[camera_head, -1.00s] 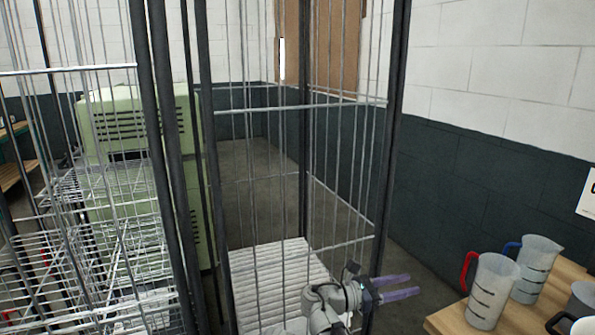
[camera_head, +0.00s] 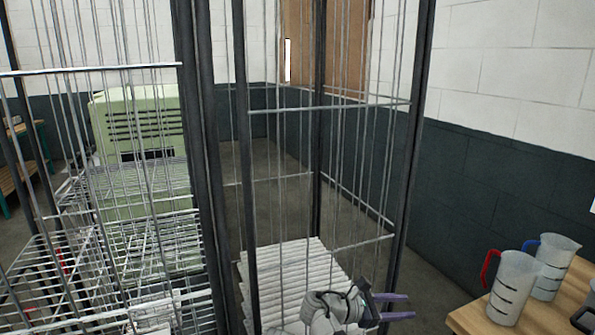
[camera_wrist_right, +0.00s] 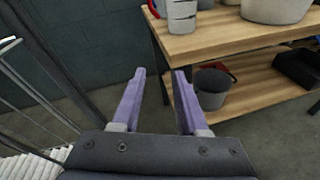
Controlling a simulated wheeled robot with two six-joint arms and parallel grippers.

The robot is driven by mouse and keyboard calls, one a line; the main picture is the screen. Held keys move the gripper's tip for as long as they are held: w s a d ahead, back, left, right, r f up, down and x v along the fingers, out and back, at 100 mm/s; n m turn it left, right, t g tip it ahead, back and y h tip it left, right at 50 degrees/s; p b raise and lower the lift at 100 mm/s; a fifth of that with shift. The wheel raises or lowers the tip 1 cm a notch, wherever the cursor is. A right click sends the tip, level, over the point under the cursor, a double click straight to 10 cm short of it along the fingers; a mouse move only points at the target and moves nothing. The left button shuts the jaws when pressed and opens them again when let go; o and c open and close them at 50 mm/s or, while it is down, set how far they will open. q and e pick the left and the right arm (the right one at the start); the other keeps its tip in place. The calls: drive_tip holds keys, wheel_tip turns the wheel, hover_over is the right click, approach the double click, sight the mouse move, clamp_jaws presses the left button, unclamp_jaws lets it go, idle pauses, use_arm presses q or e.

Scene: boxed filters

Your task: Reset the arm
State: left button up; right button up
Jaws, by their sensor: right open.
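My right gripper (camera_head: 405,306) shows at the bottom of the head view, in front of a tall wire rack. It points to the right, toward the wooden table. In the right wrist view its two purple fingers (camera_wrist_right: 157,98) are spread apart with nothing between them. The bent grey arm links behind it are mine. My left gripper is in neither view.
A tall wire rack (camera_head: 328,107) holds a stack of white pleated filters (camera_head: 290,270). Another wire rack (camera_head: 120,70) stands at left. A wooden table (camera_head: 475,318) at lower right carries measuring jugs (camera_head: 513,285). A bucket (camera_wrist_right: 212,88) stands on its lower shelf.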

drive_tip(key=s+a+f+m+g+y, duration=0.1)
drive_tip(key=s+a+f+m+y, duration=0.3)
drive_tip(key=f, duration=0.3)
drive_tip(key=s+a+f+m+g+y, duration=0.1)
drive_tip(key=s+a+f+m+y, duration=0.3)
drive_tip(key=f, duration=0.2)
drive_tip(key=s+a+f+m+g+y, duration=0.1)
drive_tip(key=s+a+f+m+y, duration=0.1)
drive_tip(key=s+a+m+y, duration=0.3)
drive_tip(key=s+a+f+m+g+y, duration=0.1)
drive_tip(key=s+a+f, duration=0.1)
drive_tip(key=a, duration=0.4)
wheel_tip(320, 180, up, 15)
drive_tip(key=p, duration=1.5)
drive_tip(key=shift+w+t, duration=0.15)
drive_tip(key=shift+t, duration=0.15)
drive_tip(key=shift+d+f, duration=0.1)
